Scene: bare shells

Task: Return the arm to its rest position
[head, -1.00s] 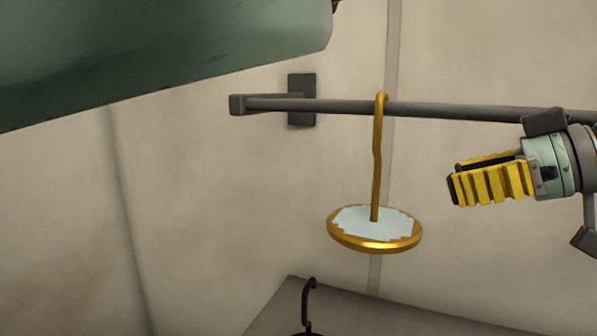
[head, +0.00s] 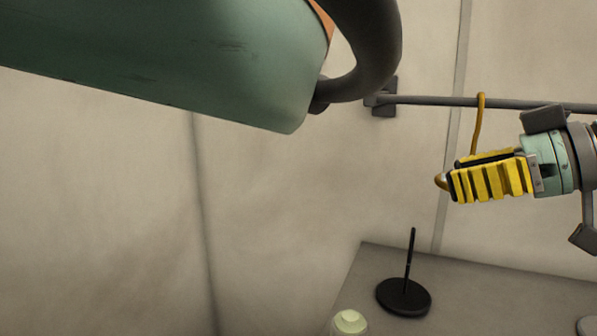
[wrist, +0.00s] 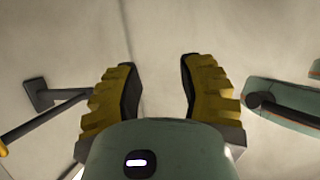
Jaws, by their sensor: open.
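My gripper (head: 452,186) is at the right of the head view, with ribbed yellow fingers pointing left. In the wrist view my gripper (wrist: 158,80) has its two fingers apart with nothing between them, only bare wall beyond. In the head view the fingers overlap a gold hook (head: 479,120) that hangs from a grey rail (head: 430,100). The lower part of that hanging piece is mostly hidden behind the fingers. I cannot tell the distance between them.
A grey surface (head: 480,285) lies below at the right. On it stand a black round base with an upright rod (head: 404,296) and, near its left edge, a pale rounded object (head: 349,322). The rail also shows at the left of the wrist view (wrist: 45,116).

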